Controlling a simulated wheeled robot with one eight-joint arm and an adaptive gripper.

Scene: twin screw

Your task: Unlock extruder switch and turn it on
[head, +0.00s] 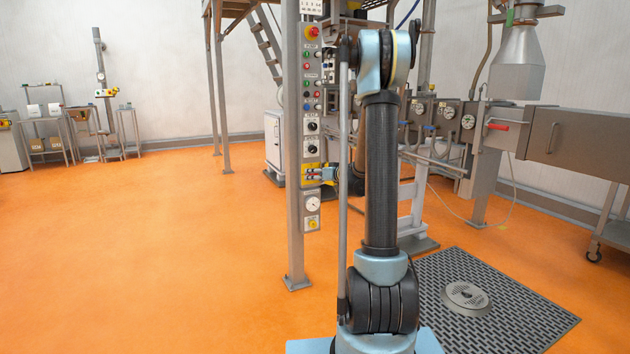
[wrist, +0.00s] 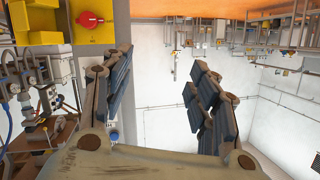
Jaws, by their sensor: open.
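A red rotary switch (wrist: 89,19) on a yellow and grey panel sits at the upper left of the wrist view. Yellow box-like parts (wrist: 38,20) are beside it. I cannot read a label naming the extruder switch, and no lock is clear. My gripper (wrist: 160,95) is open, with its two dark ridged fingers wide apart and nothing between them. The left finger is near the panel edge, below the switch in the picture; contact cannot be told. In the head view, a yellow unit with red parts (head: 311,170) is on the control column, and my gripper's end is close to it, partly hidden by my arm.
The control column (head: 292,120) carries several buttons, black knobs and a gauge (head: 312,203). Grey machinery with a hopper (head: 518,62) and gauges stands at the right. A floor grate (head: 500,300) lies at lower right. The orange floor at left is clear.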

